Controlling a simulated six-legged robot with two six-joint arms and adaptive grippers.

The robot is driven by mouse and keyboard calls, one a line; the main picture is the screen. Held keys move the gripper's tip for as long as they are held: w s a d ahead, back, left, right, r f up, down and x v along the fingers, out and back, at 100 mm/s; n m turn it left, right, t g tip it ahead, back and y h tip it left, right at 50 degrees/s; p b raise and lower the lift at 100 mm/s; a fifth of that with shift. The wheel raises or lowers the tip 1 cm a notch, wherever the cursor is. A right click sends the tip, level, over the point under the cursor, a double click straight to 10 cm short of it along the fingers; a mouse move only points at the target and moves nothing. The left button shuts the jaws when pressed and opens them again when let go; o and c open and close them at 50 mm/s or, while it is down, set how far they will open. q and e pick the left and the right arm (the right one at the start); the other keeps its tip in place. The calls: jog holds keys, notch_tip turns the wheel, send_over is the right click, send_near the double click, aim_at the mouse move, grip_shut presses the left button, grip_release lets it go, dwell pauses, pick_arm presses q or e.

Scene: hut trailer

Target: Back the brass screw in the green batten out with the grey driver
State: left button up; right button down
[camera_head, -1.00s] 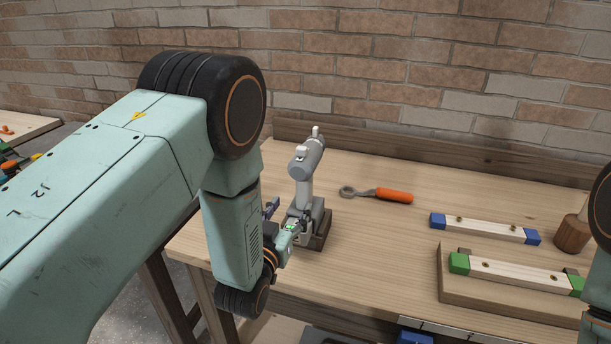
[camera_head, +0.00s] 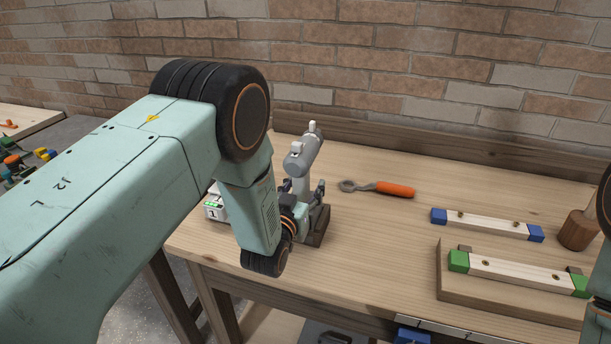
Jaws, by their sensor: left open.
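The grey driver (camera_head: 305,153) stands upright in a dark holder (camera_head: 319,226) near the table's left end. My left gripper (camera_head: 303,187) is open, its dark fingers showing on either side of the driver's handle. I cannot tell whether they touch it. My wrist hides the lower handle and part of the holder. The green batten (camera_head: 520,272), pale wood with green end blocks, lies at the right. A brass screw (camera_head: 486,263) shows in its top near the left end, and another (camera_head: 556,277) towards the right. My right gripper is out of view.
The batten rests on a wooden board (camera_head: 480,301). Behind it lie a blue-ended batten (camera_head: 487,223) and a mallet (camera_head: 578,233). An orange-handled tool (camera_head: 378,188) lies right of the driver. A white box (camera_head: 214,207) with a green display stands left.

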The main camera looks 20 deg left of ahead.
pick_arm(q)
jog(key=shift+w+a, duration=0.1)
jog(key=shift+a, duration=0.1)
jog(key=shift+s+a+r, duration=0.15)
jog(key=shift+s+a, duration=0.05)
jog(key=shift+a, duration=0.05)
jog(key=shift+w+d, duration=0.1)
jog(key=shift+d, duration=0.2)
jog(key=shift+c, duration=0.8)
jog(key=shift+w+d, duration=0.15)
jog(key=shift+w, duration=0.05)
jog(key=c, duration=0.3)
jog(key=shift+s+a, duration=0.15)
jog(key=shift+a, duration=0.2)
jog(key=c, duration=0.5)
jog(key=shift+d, duration=0.2)
grip_shut()
jog(key=shift+a, duration=0.1)
jog(key=shift+r, duration=0.1)
